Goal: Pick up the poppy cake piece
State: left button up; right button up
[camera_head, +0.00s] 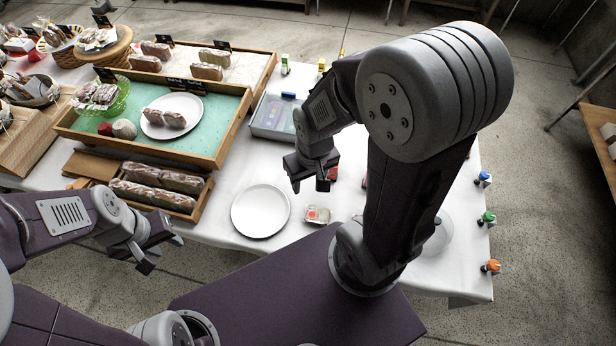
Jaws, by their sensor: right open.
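Two brown-and-pale cake pieces (174,119) lie on a white plate (189,102) in the green-lined wooden tray. More wrapped slices (206,71) lie in the tray behind, and wrapped loaves (160,195) in the small front tray. I cannot tell which is the poppy cake piece. My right gripper (309,184) is open and empty above the table, right of the trays and behind the empty white plate. My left gripper (160,254) looks open and empty, in front of the small loaf tray.
An empty white plate (261,211) and a small package (317,214) stand at the table front. A grey box (272,128) stands right of the green-lined tray (215,150). Several coloured-cap bottles (488,218) line the right edge. Baskets and boards crowd the far left.

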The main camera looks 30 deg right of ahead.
aim_at(316, 216)
jog(key=z, duration=1.25)
jog(key=j+z, duration=0.25)
jog(key=j, duration=0.2)
jog(key=j+z, duration=0.25)
jog(key=j, duration=0.2)
jog(key=k+j+z, duration=0.25)
jog(key=j, duration=0.2)
jog(key=i, duration=0.1)
